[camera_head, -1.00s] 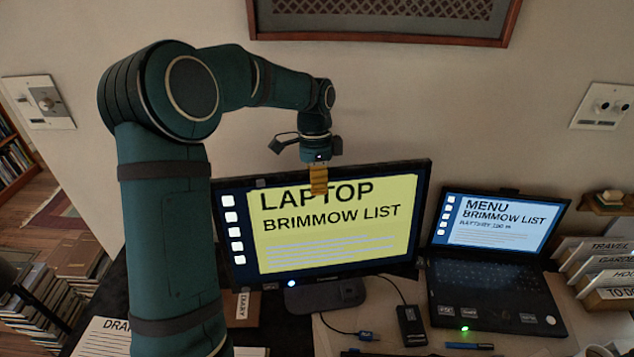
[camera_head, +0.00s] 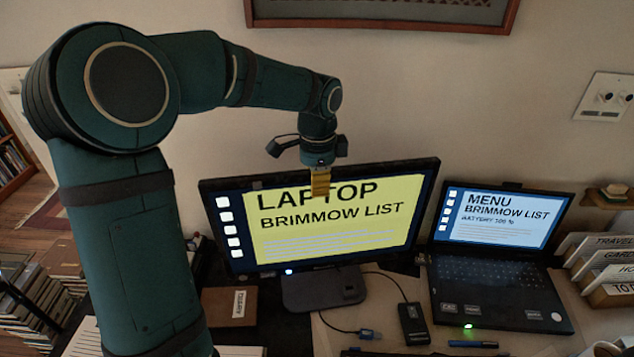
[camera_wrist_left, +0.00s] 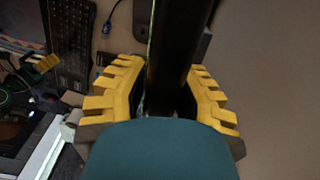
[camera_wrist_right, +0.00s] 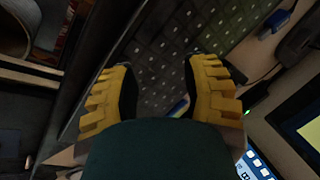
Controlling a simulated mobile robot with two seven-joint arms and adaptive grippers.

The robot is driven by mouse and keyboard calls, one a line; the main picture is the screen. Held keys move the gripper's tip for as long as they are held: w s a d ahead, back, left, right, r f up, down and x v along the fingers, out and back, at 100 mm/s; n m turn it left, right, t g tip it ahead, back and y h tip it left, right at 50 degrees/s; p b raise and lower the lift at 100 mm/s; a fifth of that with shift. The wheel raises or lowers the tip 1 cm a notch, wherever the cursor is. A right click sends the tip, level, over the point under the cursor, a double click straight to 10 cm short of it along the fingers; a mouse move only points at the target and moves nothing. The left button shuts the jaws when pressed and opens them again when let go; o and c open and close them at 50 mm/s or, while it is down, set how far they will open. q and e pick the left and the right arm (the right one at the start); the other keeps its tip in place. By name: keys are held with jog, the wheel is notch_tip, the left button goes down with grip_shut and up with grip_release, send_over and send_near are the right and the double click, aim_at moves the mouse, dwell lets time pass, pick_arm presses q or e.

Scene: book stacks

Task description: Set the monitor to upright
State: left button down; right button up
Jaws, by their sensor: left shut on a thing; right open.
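The monitor (camera_head: 320,240) is a wide black screen on a dark stand (camera_head: 323,289), in the middle of the head view. It shows a yellow page reading LAPTOP BRIMMOW LIST. My left gripper (camera_head: 320,182) comes down from above and is shut on the middle of its top edge. In the left wrist view, the yellow fingers of the left gripper (camera_wrist_left: 167,90) stand on either side of the monitor's dark edge (camera_wrist_left: 172,55). My right gripper (camera_wrist_right: 160,95) is open and empty in the right wrist view, with a keyboard beyond it. It is not in the head view.
An open laptop (camera_head: 495,260) stands right of the monitor. A black device (camera_head: 413,323) and cables lie between them. A brown diary (camera_head: 229,306) lies left of the stand. Labelled dividers (camera_head: 612,265) stand at the far right. The wall is behind the monitor.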

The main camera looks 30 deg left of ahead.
pick_arm(q)
jog(key=shift+f, duration=0.15)
jog(key=c, duration=0.8)
grip_release()
notch_tip(320, 180, up, 12)
jog(key=shift+r, duration=0.1)
